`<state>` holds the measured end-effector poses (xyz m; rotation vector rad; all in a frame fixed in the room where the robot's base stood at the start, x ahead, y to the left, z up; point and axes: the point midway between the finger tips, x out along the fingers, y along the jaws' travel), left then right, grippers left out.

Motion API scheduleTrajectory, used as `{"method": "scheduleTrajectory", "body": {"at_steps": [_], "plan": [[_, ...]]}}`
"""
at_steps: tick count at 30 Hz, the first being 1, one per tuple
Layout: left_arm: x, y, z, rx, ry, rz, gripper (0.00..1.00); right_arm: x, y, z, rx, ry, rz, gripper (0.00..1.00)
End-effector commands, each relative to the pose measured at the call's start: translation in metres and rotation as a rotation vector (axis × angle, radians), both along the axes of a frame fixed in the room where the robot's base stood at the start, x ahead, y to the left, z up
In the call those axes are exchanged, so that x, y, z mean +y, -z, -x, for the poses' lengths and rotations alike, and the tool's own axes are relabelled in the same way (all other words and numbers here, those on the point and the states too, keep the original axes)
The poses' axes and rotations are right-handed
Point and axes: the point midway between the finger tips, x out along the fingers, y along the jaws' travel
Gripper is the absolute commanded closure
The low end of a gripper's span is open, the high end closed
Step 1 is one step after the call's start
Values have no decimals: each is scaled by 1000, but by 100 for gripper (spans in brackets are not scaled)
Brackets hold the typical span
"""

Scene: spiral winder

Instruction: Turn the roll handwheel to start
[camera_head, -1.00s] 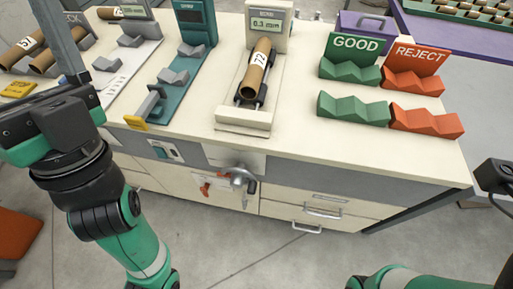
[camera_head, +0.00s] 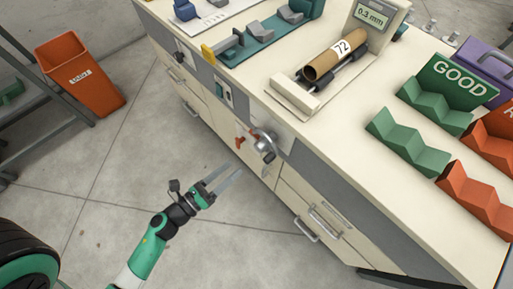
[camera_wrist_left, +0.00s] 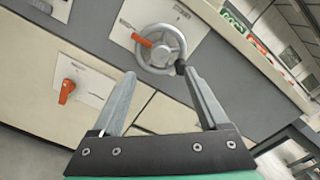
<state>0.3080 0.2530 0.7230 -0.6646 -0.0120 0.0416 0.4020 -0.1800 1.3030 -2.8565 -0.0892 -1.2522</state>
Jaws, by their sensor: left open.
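The roll handwheel (camera_head: 264,145) is a grey metal wheel on the front face of the bench. In the left wrist view the handwheel (camera_wrist_left: 181,45) shows its rim, an orange-red part at its left and a dark knob at its lower right. My left gripper (camera_head: 233,172) is open and empty, in front of and below the wheel, its fingers pointing toward it. In the wrist view the wheel appears beyond the fingertips, apart from them. A cardboard roll marked 72 (camera_head: 334,59) lies on the rollers above. My right gripper is out of view.
A red lever (camera_head: 239,142) sits on the panel left of the wheel; it also shows in the wrist view (camera_wrist_left: 66,90). Drawer handles (camera_head: 306,229) stick out at lower right. Green GOOD racks (camera_head: 408,143) stand on the bench. The floor in front is clear.

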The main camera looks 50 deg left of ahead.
Motion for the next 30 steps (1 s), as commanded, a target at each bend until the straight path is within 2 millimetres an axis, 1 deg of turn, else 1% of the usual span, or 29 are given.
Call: {"method": "scheduleTrajectory", "body": {"at_steps": [3,9,12,15,19,26,29,30], "plan": [[-2,0,-21,-5,9,-2,22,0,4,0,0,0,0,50],[1,-2,-68,-5,5,-2,22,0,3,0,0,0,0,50],[2,-2,-87,-5,3,-1,22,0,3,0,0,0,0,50],[3,-1,-100,-3,3,1,22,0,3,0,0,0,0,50],[4,-1,-108,-2,1,0,22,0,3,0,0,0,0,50],[3,-1,-108,-2,1,1,22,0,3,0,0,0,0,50],[4,-1,-108,-2,1,1,39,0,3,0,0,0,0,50],[4,-1,-108,-2,1,1,46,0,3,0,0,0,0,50]]}}
